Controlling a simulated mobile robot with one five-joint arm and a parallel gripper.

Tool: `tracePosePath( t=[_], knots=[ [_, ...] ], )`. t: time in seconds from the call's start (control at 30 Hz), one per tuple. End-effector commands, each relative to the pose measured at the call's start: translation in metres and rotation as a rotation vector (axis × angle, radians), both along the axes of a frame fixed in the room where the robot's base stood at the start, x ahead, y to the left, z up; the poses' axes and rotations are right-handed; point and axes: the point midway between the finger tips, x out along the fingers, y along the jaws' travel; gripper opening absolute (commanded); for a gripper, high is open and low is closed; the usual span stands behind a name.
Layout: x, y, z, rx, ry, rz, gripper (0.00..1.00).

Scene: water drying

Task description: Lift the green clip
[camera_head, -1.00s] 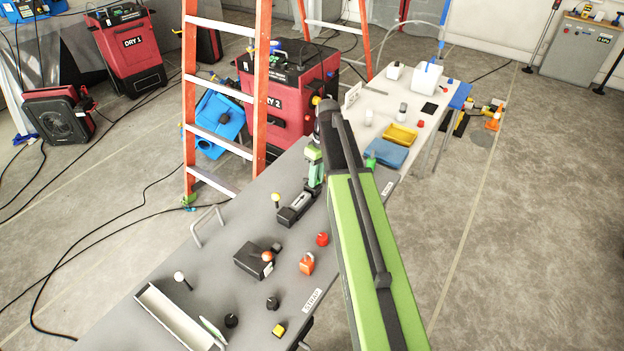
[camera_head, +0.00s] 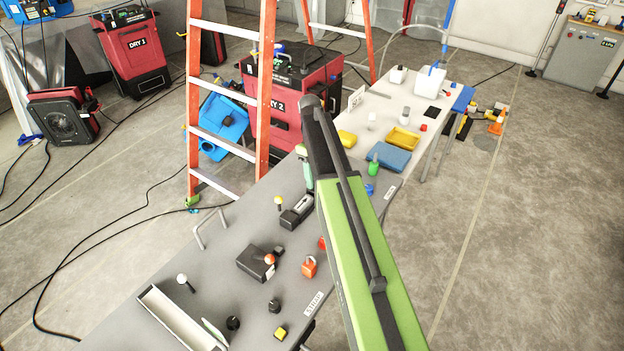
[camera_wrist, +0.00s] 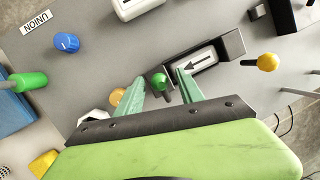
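In the wrist view, a small green piece with a rounded top and darker stem, which looks like the green clip (camera_wrist: 160,83), stands between the fingers of my gripper (camera_wrist: 162,78). The two pale green fingers are spread, with a visible gap on each side of it. I cannot tell how far below the fingertips it lies. In the head view my gripper (camera_head: 307,168) is over the grey table, partly hidden by my arm, and the clip cannot be made out there.
A black block with a white arrow plate (camera_wrist: 197,62) is close beside the right finger. A yellow ball-topped stick (camera_wrist: 267,62), blue knob (camera_wrist: 66,42) and green bottle-like piece (camera_wrist: 30,82) stand around. An orange ladder (camera_head: 268,90) rises behind the table (camera_head: 225,285).

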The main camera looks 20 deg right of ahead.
Motion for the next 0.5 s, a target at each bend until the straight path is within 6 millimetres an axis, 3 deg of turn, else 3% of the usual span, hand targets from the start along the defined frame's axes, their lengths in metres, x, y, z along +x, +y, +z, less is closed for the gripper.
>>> tracePosePath(
  t=[0.27, 0.5],
  knots=[
    [0.001, -0.001, 0.006, 0.000, 0.000, 0.000, 0.45],
    [0.011, -0.002, 0.044, 0.000, 0.000, 0.000, 0.45]
  ],
)
